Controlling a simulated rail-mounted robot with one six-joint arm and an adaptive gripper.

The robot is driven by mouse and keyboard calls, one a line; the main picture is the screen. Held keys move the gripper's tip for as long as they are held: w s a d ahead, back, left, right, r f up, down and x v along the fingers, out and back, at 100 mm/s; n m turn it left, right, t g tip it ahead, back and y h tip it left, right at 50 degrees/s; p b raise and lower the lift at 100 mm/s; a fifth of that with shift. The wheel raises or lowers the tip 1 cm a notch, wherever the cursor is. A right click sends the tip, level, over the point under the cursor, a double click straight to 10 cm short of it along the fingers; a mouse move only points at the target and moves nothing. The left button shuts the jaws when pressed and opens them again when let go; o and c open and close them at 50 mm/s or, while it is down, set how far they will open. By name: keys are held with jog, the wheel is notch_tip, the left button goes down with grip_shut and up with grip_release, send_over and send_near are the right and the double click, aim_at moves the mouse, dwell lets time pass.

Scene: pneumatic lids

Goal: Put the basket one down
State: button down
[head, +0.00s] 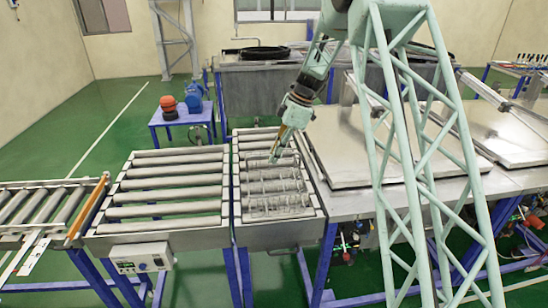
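A wire basket (277,187) shows over the narrow roller section right of the middle of the head view. Its thin wires blend with the rollers, so I cannot tell if it rests on them or hangs just above. My gripper (276,154) points down at the far part of the basket, close to its upper wires. The fingers are small in this view. I cannot tell if they are open or shut, or if they hold the basket.
A wider roller conveyor (165,190) is on the left, with a control box (140,259) at its front. Closed metal lids (345,150) cover the tanks to the right. A blue table (183,117) with red and blue items stands behind. My lattice column fills the right foreground.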

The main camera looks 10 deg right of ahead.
jog(key=c, duration=2.9)
grip_release()
jog(key=shift+r, duration=0.15)
jog(key=shift+v, duration=5.9)
jog(key=shift+s+r, duration=0.1)
